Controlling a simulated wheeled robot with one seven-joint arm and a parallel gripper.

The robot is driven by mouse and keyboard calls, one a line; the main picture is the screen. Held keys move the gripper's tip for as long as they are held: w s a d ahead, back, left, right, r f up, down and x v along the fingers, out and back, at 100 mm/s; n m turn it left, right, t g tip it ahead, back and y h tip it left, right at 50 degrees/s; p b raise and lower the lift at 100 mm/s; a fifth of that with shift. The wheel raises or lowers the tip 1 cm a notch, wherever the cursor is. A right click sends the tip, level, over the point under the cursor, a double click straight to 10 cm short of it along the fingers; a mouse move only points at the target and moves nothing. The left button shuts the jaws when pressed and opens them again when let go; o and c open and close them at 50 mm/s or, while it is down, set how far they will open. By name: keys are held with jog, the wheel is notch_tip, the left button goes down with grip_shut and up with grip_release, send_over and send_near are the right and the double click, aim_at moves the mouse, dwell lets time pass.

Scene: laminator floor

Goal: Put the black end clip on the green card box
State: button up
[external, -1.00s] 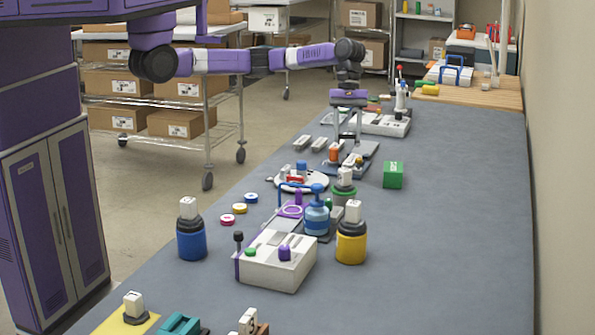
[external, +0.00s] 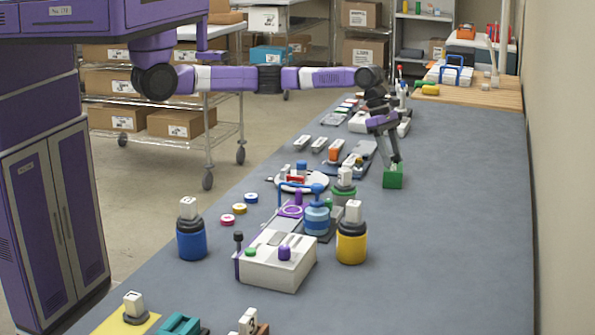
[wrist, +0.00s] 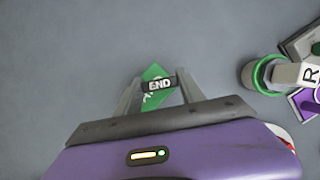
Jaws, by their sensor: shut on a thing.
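The green card box (external: 393,180) stands on the grey table, right of the middle row of tools. My gripper (external: 393,162) is over it, fingers pointing down. In the wrist view, my gripper (wrist: 159,88) is shut on the black end clip (wrist: 159,85), which carries the white letters END. The clip lies across the view of the green card box (wrist: 152,73), whose green shows above and below it. I cannot tell whether the clip touches the box. In the external view the clip is too small to make out.
A green-ringed container with a white top (external: 345,182) stands left of the box; it also shows at the right of the wrist view (wrist: 262,75). A yellow container (external: 351,245) stands nearer. The table right of the box is clear.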

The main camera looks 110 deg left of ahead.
jog(key=shift+f, duration=0.6)
jog(key=shift+f, duration=0.15)
jog(key=o, duration=1.3)
jog(key=shift+r, duration=0.25)
jog(key=p+v, duration=0.4)
jog(key=v, duration=0.3)
jog(key=shift+r, duration=0.15)
